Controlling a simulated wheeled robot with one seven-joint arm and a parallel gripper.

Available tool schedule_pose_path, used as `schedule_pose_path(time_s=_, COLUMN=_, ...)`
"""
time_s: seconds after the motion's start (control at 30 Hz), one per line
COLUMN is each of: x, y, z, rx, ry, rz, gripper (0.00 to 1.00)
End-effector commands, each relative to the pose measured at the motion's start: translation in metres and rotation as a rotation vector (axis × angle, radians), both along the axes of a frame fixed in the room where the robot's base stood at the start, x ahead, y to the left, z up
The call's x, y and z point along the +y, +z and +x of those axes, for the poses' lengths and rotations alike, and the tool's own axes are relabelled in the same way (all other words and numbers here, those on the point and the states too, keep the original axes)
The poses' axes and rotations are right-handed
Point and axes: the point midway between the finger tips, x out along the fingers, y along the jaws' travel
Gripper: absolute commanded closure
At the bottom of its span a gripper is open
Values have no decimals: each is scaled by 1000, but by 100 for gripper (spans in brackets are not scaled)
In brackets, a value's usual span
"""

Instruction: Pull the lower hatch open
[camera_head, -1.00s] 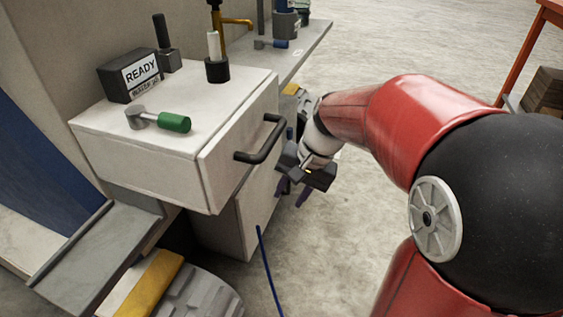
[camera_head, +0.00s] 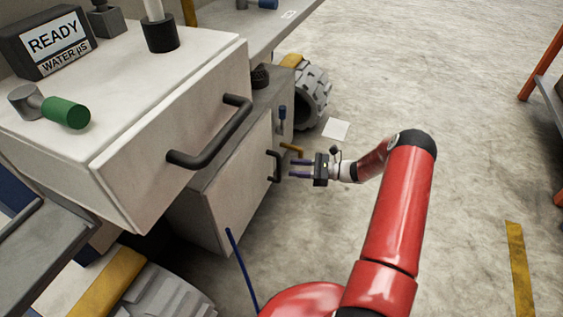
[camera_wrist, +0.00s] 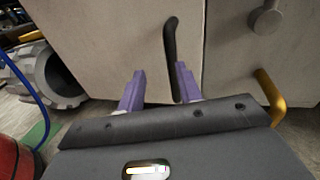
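The lower hatch (camera_head: 238,195) is the pale front panel of the lower cabinet, under the big white drawer box, and it looks shut. Its black bar handle (camera_head: 275,166) stands upright near the hatch's right edge. In the wrist view the handle (camera_wrist: 171,55) rises between and beyond my purple fingers, closer to the right one. My gripper (camera_head: 294,169) points at the handle from the right, fingers spread, with the tips close to it. It also shows in the wrist view (camera_wrist: 158,84), open and empty. Whether a finger touches the handle I cannot tell.
The upper white drawer (camera_head: 170,140) juts out above with its own black handle (camera_head: 212,133). A yellow bent handle or pipe (camera_head: 291,148) sits right of the hatch handle. A grey wheel (camera_head: 313,92) stands behind. The floor on the right is open.

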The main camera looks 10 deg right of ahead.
Motion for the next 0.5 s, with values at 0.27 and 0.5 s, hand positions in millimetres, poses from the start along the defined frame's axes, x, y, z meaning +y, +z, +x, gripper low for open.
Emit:
schedule_pose_path(time_s=0.27, x=-2, y=-22, z=7, rx=28, ry=-62, rz=76, gripper=65)
schedule_pose_path(time_s=0.5, x=34, y=-22, z=22, rx=27, ry=-59, rz=73, gripper=65)
